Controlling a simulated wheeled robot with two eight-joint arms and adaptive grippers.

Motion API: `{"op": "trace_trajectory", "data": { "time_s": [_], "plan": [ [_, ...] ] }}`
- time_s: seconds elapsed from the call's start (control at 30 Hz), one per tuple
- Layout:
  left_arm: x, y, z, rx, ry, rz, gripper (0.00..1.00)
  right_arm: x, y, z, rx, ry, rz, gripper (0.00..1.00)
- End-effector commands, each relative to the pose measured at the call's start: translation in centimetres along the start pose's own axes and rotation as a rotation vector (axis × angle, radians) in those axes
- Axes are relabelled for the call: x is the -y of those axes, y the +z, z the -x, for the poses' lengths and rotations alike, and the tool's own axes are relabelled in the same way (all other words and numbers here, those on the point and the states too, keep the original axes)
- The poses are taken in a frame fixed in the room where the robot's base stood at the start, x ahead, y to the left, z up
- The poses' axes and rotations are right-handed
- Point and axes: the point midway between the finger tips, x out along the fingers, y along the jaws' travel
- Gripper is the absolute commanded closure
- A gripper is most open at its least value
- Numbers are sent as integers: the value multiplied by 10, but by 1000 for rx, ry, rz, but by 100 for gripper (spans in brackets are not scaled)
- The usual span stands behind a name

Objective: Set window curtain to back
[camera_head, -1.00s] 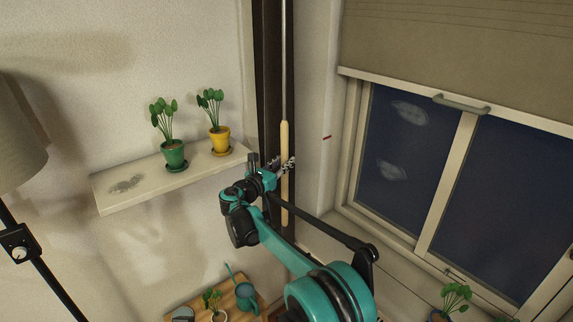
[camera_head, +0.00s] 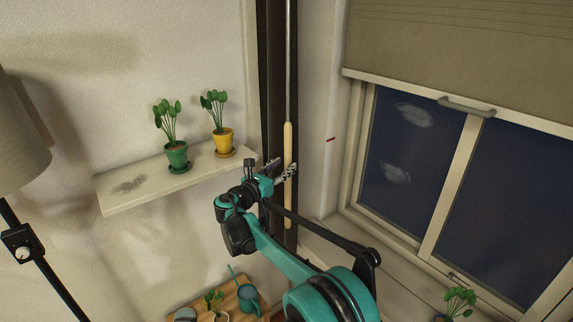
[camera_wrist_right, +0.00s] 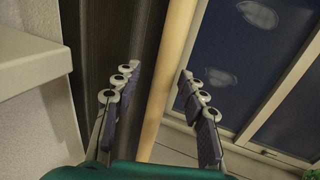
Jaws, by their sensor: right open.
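A pale wooden wand (camera_head: 288,143) hangs upright from a thin metal rod (camera_head: 289,60), in front of a tall, narrow dark panel (camera_head: 270,95) in the corner; it may be the drawn-together curtain, I cannot tell. My left gripper is out of view.
A wall shelf (camera_head: 120,200) with a green pot (camera_head: 177,155) and a yellow pot (camera_head: 223,141) is close left of my right gripper. A lamp stands far left. A small wooden table (camera_head: 238,302) is below. The window (camera_head: 420,170) is at right.

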Motion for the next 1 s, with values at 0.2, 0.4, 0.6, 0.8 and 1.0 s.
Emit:
{"op": "trace_trajectory", "data": {
  "time_s": [0.2, 0.4, 0.6, 0.8, 1.0],
  "plan": [
    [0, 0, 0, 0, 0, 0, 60, -2, 0, 51, 0, 4, 1, 58],
    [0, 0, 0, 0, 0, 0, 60, -3, 0, 82, 0, 4, 1, 58],
    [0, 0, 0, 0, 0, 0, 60, -2, 0, 92, 0, 2, 1, 58],
    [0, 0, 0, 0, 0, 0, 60, -2, 0, 92, 0, 2, 1, 58],
    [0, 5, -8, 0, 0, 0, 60, 20, -8, 82, -51, -15, -71, 58]
  ]
}}
